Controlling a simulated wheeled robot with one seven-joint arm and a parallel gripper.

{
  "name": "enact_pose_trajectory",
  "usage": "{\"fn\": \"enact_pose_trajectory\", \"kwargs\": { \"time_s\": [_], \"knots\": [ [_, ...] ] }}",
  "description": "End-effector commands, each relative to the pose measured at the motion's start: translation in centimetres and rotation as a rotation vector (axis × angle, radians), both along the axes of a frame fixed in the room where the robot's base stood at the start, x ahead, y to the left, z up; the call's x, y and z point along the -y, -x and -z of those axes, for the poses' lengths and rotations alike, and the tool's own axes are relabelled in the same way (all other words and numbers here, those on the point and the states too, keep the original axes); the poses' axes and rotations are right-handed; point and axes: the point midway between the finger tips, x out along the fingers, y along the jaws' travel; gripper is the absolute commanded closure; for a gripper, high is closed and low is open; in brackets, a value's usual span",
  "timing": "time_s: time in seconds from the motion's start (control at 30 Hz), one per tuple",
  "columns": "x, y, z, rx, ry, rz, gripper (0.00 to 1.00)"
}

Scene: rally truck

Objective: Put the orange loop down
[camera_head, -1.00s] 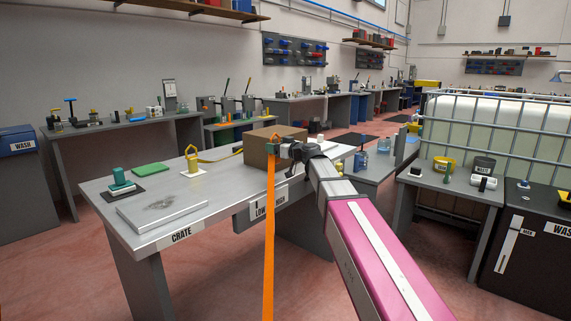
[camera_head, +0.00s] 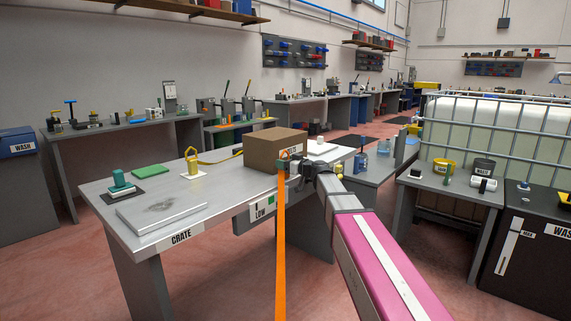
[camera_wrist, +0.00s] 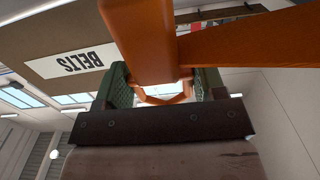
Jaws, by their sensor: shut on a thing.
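The orange loop (camera_head: 281,240) is a long flat strap. My gripper (camera_head: 286,166) is shut on its upper end, and the strap hangs down from it in front of the metal table. In the wrist view the orange loop (camera_wrist: 150,40) passes between the green finger pads of my gripper (camera_wrist: 165,88). The cardboard box (camera_head: 274,150) stands on the table just behind my gripper. Its label, reading BELTS (camera_wrist: 78,62), shows in the wrist view. The strap's lower end runs out of the head view.
The grey table (camera_head: 225,190) carries a flat metal plate (camera_head: 162,212), a green stamp-like block (camera_head: 121,183), a green pad (camera_head: 151,170) and a yellow lock-shaped thing (camera_head: 192,163). Bare tabletop lies left of the box. A caged white tank (camera_head: 490,125) stands at right.

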Motion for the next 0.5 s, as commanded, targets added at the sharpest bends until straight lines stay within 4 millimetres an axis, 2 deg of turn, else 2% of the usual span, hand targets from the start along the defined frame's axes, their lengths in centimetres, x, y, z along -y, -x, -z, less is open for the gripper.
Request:
{"fn": "enact_pose_trajectory", "kwargs": {
  "time_s": [0.17,0.2,0.27,0.5],
  "knots": [
    [-0.01,-0.01,0.22,0.0,0.0,0.0,0.66],
    [-0.01,-0.01,0.26,0.0,0.0,0.0,0.3],
    [-0.01,-0.01,0.24,0.0,0.0,0.0,0.11],
    [-0.01,0.0,0.21,0.0,0.0,0.0,0.11]
  ]
}}
